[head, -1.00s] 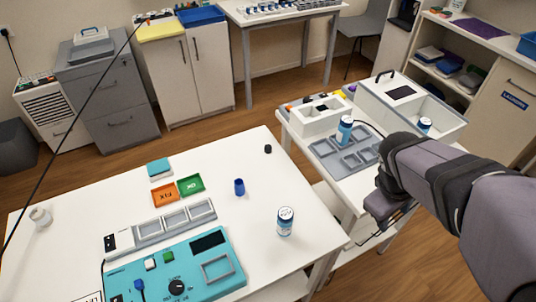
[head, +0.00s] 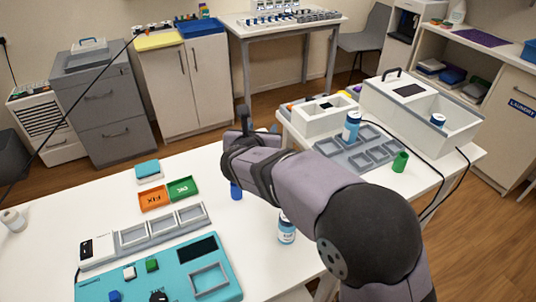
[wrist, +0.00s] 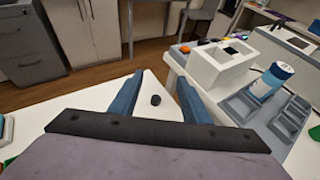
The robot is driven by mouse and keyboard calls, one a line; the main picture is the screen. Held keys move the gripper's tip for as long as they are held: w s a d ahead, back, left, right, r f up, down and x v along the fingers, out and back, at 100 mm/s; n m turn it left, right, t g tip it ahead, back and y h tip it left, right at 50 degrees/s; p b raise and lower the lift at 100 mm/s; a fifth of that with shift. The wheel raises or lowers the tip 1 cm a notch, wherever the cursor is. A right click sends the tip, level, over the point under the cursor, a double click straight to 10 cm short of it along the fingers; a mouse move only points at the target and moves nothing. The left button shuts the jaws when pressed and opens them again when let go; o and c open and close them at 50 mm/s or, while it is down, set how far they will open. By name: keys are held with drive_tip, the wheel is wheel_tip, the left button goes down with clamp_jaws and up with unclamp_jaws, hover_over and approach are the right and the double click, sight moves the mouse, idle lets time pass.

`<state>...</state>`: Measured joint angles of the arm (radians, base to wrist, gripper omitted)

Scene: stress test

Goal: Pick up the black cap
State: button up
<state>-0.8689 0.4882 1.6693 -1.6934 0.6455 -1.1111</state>
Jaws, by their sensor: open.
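The black cap (wrist: 155,100) lies on the white table near its far corner, as the wrist view shows. In that view it sits between the two blue fingers of my gripper (wrist: 158,82), a little below the line of their tips. The fingers are wide apart with nothing held. In the head view my gripper (head: 258,122) is over the far corner of the table, and the cap is hidden behind my arm. I cannot tell the height of the fingers above the table.
A blue cup (head: 236,190) and a labelled bottle (head: 286,231) stand partly behind my arm. Orange (head: 153,199) and green (head: 183,188) trays lie left. On the right table are a grey compartment tray (head: 338,153), a bottle (head: 351,126), a white box (head: 455,133) and a green cylinder (head: 400,162).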

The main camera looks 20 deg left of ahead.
wheel_tip(320, 180, down, 11)
drive_tip(key=shift+f, duration=0.2)
drive_tip(key=shift+d+p+x, duration=0.15)
drive_tip(key=shift+p+x, duration=0.35)
drive_tip(key=shift+x, duration=0.95)
drive_tip(key=shift+d+p+x, duration=0.15)
drive_tip(key=shift+p+x, duration=0.3)
drive_tip(key=shift+x, duration=1.05)
drive_tip(key=shift+w+a+f, duration=0.1)
drive_tip(key=shift+w, duration=0.65)
drive_tip(key=shift+c, duration=0.6)
clamp_jaws()
